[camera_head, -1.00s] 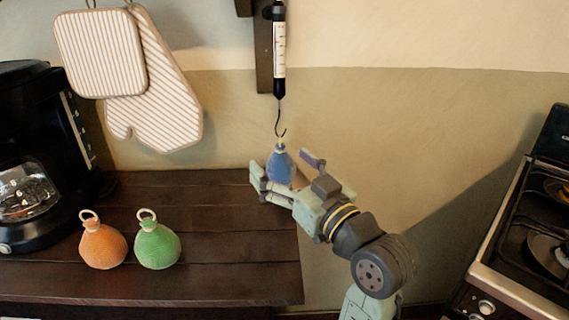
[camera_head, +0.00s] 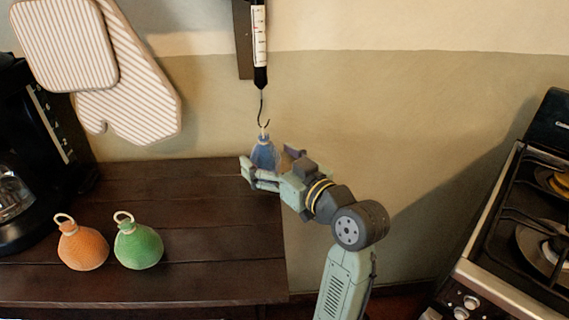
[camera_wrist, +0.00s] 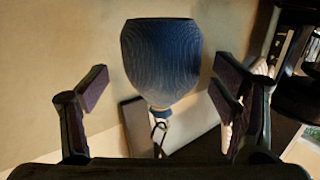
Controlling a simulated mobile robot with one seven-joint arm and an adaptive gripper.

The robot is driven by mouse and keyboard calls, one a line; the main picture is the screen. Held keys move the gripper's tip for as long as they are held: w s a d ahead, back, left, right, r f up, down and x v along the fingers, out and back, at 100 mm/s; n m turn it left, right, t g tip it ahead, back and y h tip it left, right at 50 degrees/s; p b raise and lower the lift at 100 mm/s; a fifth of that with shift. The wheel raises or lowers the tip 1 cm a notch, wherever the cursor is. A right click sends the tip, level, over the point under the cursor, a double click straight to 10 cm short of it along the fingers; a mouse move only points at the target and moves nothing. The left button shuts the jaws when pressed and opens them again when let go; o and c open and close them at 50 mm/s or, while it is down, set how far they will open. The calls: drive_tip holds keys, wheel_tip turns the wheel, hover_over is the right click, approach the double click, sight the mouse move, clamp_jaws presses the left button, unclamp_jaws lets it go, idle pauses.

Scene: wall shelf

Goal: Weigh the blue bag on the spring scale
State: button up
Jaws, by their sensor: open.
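The blue bag (camera_head: 263,154) is upright under the hook of the spring scale (camera_head: 260,45), with its loop at the hook's lower end. In the wrist view the blue bag (camera_wrist: 162,60) appears upside down, and the hook (camera_wrist: 159,130) meets its loop. My gripper (camera_head: 268,161) is open around the bag, one finger on each side. The wrist view shows a clear gap between the bag and each finger of my gripper (camera_wrist: 160,88). The orange bag (camera_head: 82,247) and green bag (camera_head: 138,246) stand on the wooden counter (camera_head: 190,195).
A black coffee maker (camera_head: 35,150) stands at the left of the counter. A striped mitt (camera_head: 140,95) and pot holder (camera_head: 65,45) hang on the wall. A stove (camera_head: 500,240) is at the right. The counter between the green bag and my gripper is clear.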

drive_tip(key=shift+x, duration=1.1)
drive_tip(key=shift+c, duration=0.6)
drive_tip(key=c, duration=1.4)
drive_tip(key=shift+c, duration=0.2)
drive_tip(key=shift+r, duration=0.15)
drive_tip(key=shift+w+d+r+p, duration=0.1)
drive_tip(key=shift+d+r+p, duration=0.15)
drive_tip(key=shift+r+p, duration=0.3)
